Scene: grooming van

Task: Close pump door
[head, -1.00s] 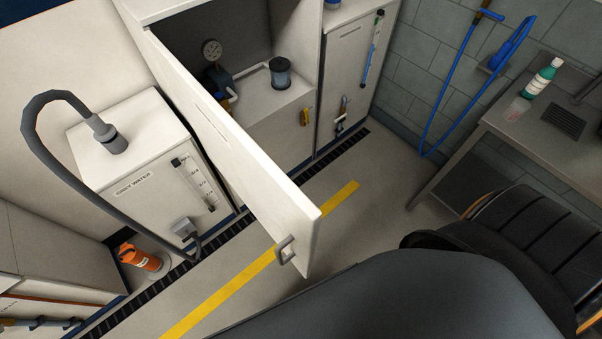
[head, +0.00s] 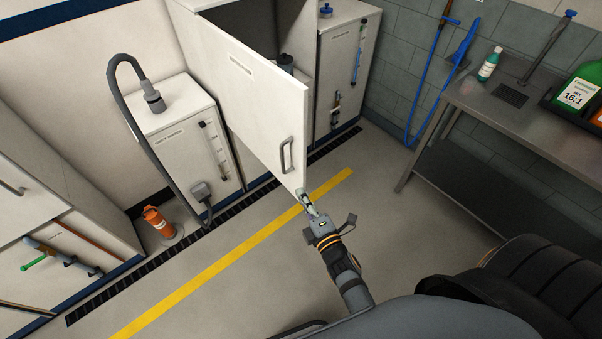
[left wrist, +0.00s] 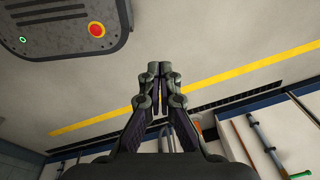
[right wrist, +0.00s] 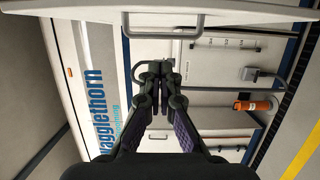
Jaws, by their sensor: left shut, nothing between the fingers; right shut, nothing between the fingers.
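The white pump door (head: 262,95) stands open, swung out from its cabinet, with a grey bar handle (head: 287,156) near its free edge. The door hides most of the cabinet's inside; only part of the dark pump canister (head: 286,62) shows. My right gripper (head: 305,194) is shut and empty, by the door's lower free corner; I cannot tell if it touches. In the right wrist view the door's handle (right wrist: 163,32) shows beyond the fingertips (right wrist: 161,68), apart from them. My left gripper (left wrist: 160,70) is shut and empty over the floor, outside the head view.
A steel table (head: 520,125) is at the right. The floor along the yellow line (head: 230,260) is clear.

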